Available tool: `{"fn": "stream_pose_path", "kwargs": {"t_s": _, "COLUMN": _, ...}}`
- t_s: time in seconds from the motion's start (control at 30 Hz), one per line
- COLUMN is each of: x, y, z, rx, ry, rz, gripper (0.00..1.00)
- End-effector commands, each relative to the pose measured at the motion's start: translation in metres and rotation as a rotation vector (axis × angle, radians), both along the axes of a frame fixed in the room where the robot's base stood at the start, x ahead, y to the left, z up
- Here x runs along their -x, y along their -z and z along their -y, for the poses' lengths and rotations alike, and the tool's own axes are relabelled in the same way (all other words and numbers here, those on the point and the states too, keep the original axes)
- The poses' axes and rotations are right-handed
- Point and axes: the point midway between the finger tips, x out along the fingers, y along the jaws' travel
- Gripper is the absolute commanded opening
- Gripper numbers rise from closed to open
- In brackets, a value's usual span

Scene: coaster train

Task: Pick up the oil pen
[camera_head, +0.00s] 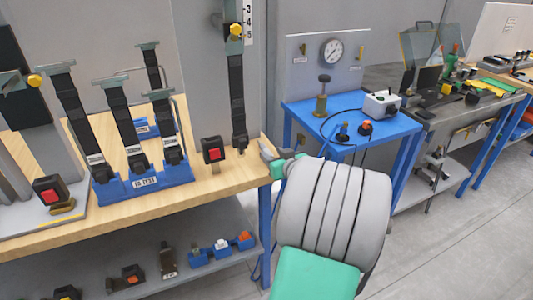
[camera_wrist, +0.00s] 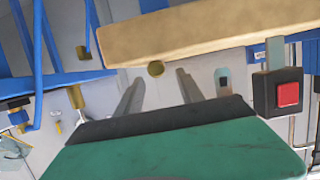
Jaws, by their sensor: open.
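I cannot surely tell which thing is the oil pen. In the head view my gripper (camera_head: 268,152) is at the right end of the wooden bench, mostly small and partly hidden by my arm.
The wooden bench (camera_head: 245,172) carries a black box with a red button (camera_head: 213,150), also in the wrist view (camera_wrist: 288,93), and a blue strap rack (camera_head: 145,183). A blue table (camera_head: 350,101) with a brass fitting (camera_head: 321,105) stands to the right. Floor is clear at the lower right.

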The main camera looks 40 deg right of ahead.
Motion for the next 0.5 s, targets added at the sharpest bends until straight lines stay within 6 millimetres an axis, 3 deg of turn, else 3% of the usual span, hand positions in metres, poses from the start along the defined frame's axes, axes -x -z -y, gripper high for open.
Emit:
{"fn": "stream_pose_path", "kwargs": {"t_s": 0.2, "x": -0.034, "y": 0.010, "z": 0.009, "rx": -0.001, "ry": -0.002, "rz": -0.002, "gripper": 0.45}}
{"fn": "stream_pose_path", "kwargs": {"t_s": 0.43, "x": -0.036, "y": 0.011, "z": 0.011, "rx": 0.000, "ry": 0.001, "rz": -0.001, "gripper": 0.45}}
{"fn": "stream_pose_path", "kwargs": {"t_s": 0.5, "x": -0.036, "y": 0.011, "z": 0.011, "rx": -0.001, "ry": 0.000, "rz": -0.001, "gripper": 0.40}}
